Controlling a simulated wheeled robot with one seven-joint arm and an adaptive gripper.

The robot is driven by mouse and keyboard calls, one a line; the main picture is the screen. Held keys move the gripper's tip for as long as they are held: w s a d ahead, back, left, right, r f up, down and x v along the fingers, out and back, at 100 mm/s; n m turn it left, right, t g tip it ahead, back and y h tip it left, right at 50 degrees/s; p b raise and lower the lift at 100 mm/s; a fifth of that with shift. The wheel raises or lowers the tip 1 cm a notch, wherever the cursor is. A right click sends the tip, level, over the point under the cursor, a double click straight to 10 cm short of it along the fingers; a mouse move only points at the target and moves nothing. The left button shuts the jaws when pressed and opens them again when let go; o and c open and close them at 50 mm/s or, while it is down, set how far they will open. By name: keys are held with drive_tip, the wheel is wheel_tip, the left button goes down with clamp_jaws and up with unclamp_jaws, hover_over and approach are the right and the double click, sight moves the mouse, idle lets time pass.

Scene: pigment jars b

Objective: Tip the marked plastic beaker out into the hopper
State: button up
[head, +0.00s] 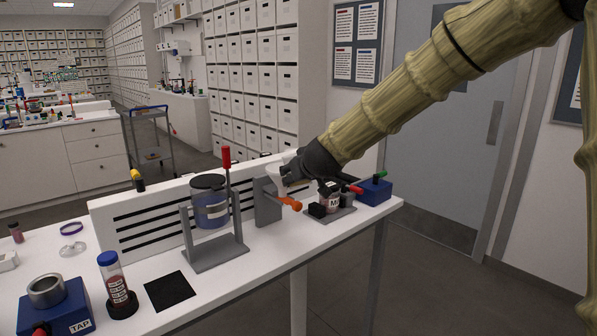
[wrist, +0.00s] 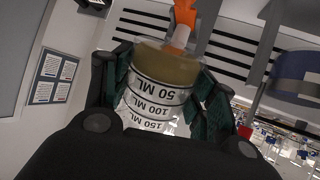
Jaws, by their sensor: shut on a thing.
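My gripper (head: 287,174) is shut on the marked plastic beaker (wrist: 155,98), with one dark green finger on each side in the wrist view. The beaker is clear, with 50, 100 and 150 ML marks that read upside down there. Olive-brown contents lie at its 50 ML end. The wrist picture is roughly inverted, so the beaker looks near upright. In the head view a pale form shows at the fingertips, too small to make out. Below it stand a grey upright (head: 267,206) and an orange piece (head: 291,204). I cannot clearly make out the hopper; my gripper may hide it.
A blue vessel (head: 211,208) hangs in a grey frame with a red handle, left of my gripper. A labelled jar (head: 331,200) and a blue box (head: 374,191) stand right. A capped tube (head: 117,284) and TAP unit (head: 55,309) are front left. A slotted panel runs behind.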

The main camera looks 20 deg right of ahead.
drive_tip(key=shift+w+r+g+p, duration=0.25)
drive_tip(key=shift+r+g+p, duration=0.65)
drive_tip(key=shift+p, duration=5.2)
drive_tip(key=shift+s+r+n+g+h+p, duration=0.2)
drive_tip(key=shift+g+p, duration=0.6)
drive_tip(key=shift+p, duration=3.05)
drive_tip(key=shift+r+n+g+h+p, duration=0.3)
drive_tip(key=shift+g+p, duration=0.5)
drive_tip(key=shift+p, duration=3)
drive_tip(key=shift+r+g+p, duration=0.25)
drive_tip(key=shift+g+p, duration=0.15)
drive_tip(key=shift+p, duration=0.5)
